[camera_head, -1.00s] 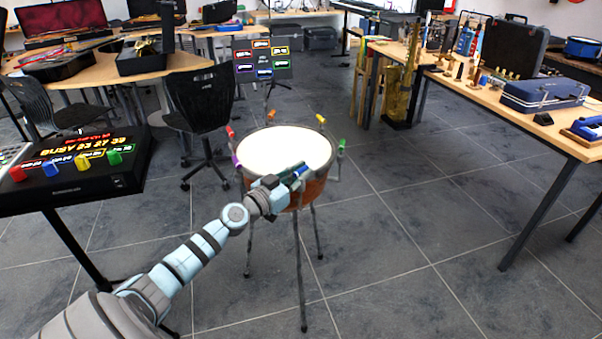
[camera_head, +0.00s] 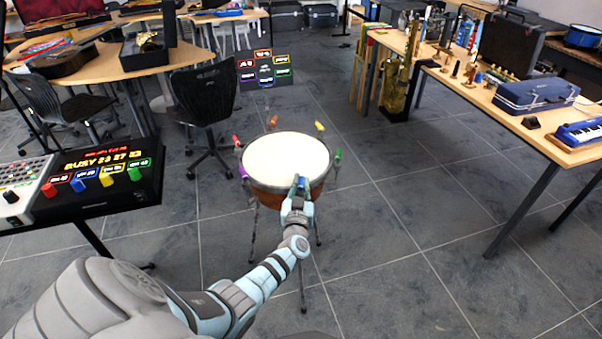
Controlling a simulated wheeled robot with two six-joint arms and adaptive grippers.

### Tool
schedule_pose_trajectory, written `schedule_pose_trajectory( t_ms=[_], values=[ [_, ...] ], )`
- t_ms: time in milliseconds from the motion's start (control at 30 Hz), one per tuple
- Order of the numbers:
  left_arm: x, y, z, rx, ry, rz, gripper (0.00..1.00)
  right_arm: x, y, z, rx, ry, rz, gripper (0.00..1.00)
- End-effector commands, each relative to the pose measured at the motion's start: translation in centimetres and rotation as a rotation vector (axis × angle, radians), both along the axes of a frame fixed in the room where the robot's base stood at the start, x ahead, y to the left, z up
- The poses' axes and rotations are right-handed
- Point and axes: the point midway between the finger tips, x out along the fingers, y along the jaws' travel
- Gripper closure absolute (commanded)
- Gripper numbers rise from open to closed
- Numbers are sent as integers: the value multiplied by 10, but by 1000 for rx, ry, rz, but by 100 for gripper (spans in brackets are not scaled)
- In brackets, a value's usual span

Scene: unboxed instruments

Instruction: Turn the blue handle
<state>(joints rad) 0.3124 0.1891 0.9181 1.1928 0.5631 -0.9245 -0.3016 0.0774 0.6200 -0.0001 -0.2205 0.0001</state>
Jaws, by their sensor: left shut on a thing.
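The drum (camera_head: 285,158) stands on thin legs in the middle of the floor, with a white head and an orange-brown shell. Coloured handles sit around its rim: red (camera_head: 236,141), orange (camera_head: 273,121), yellow (camera_head: 320,127), green (camera_head: 337,156) and purple (camera_head: 243,172). The blue handle (camera_head: 302,183) is at the near side of the rim, mostly hidden by my left gripper. My left gripper (camera_head: 301,186) is shut on the blue handle, its arm coming up from the lower left. My right gripper is not in view.
A panel with coloured labels (camera_head: 264,70) stands behind the drum. A black console (camera_head: 100,185) with coloured knobs is at the left. A black chair (camera_head: 204,95) is behind left. A wooden table (camera_head: 500,110) with instruments is at the right. Floor right of the drum is clear.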

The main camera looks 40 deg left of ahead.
Motion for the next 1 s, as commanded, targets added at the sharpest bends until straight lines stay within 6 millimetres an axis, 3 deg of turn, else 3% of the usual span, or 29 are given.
schedule_pose_trajectory(
  t_ms=[100, 267, 700, 1000],
  values=[
    [2, -1, 1, -2, -2, 106, 100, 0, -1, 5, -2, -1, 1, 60],
    [2, -1, -3, -2, -3, 258, 100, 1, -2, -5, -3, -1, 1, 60],
    [1, 0, -8, 0, -3, 613, 100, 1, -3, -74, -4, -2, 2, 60],
    [0, 1, -5, 1, -1, 727, 100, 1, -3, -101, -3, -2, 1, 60]
  ],
)
